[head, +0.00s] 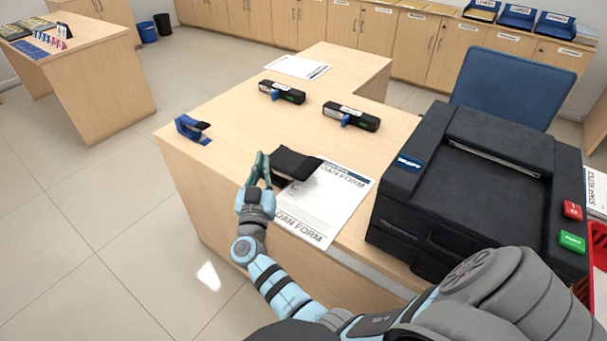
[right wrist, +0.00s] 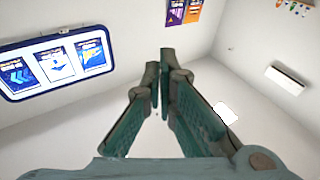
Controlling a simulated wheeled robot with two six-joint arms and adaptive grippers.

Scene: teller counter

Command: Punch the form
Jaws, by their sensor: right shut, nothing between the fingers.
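The loan form (head: 318,207) is a white printed sheet lying on the desk. A black block, apparently the punch (head: 296,162), sits at the form's upper left edge and covers part of it. I cannot tell whether the paper is inside its slot. My right gripper (head: 259,165) is just left of the black block at the desk's near edge, fingers pointing up. Whether it touches the block is unclear. In the right wrist view the gripper (right wrist: 160,75) has its fingertips together with nothing between them. My left gripper does not show.
A large black printer (head: 470,190) stands right of the form. A blue desk tool (head: 193,129) is at the desk's left corner. Two black devices (head: 282,92) (head: 351,116) and another sheet (head: 297,67) lie farther back. A blue chair (head: 515,85) stands behind.

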